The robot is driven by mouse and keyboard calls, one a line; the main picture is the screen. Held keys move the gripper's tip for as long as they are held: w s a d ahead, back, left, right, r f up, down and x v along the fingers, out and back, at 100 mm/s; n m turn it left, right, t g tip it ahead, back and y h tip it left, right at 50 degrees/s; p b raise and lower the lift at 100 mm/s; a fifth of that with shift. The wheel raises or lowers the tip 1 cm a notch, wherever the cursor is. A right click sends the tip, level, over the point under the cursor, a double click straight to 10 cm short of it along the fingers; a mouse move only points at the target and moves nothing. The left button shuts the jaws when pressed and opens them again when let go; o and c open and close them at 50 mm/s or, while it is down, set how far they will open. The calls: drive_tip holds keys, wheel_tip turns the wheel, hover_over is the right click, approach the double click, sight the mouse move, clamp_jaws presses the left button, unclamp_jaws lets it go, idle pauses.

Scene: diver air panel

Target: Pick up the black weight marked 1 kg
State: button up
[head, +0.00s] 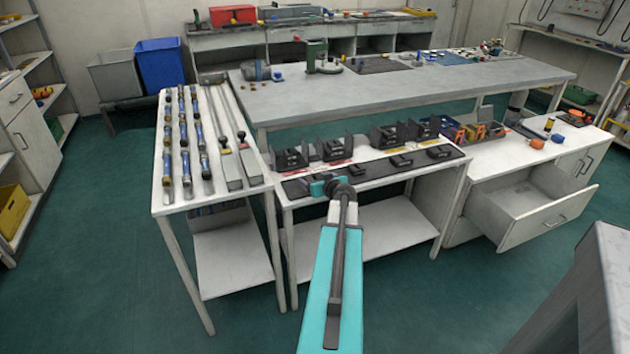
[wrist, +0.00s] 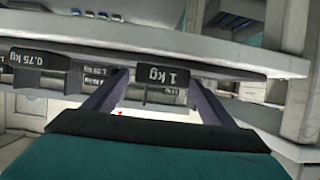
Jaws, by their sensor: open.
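The black weight marked 1 kg (wrist: 168,76) is in the middle of the wrist view, its label facing the camera. My gripper (wrist: 158,84) is open, with one finger toward each side of this weight. I cannot tell whether the fingers touch it. A black weight marked 0.75 kg (wrist: 32,60) is to its left in the wrist view. In the head view my gripper (head: 325,187) is over the front left part of a dark mat (head: 458,151) on the small white table. It partly hides what is beneath it, and the labels there are too small to read.
Several dark blocks, such as one on the mat (head: 400,161), lie right of my gripper. Black holders (head: 290,158) stand behind the mat. A side table (head: 255,187) with rods and blue-banded cylinders stands left. An open drawer (head: 540,205) juts out at right.

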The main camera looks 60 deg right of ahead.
drive_tip(key=shift+w+d+f, duration=0.1)
drive_tip(key=shift+w+d, duration=0.1)
drive_tip(key=shift+w, duration=0.05)
idle(0.4)
clamp_jaws()
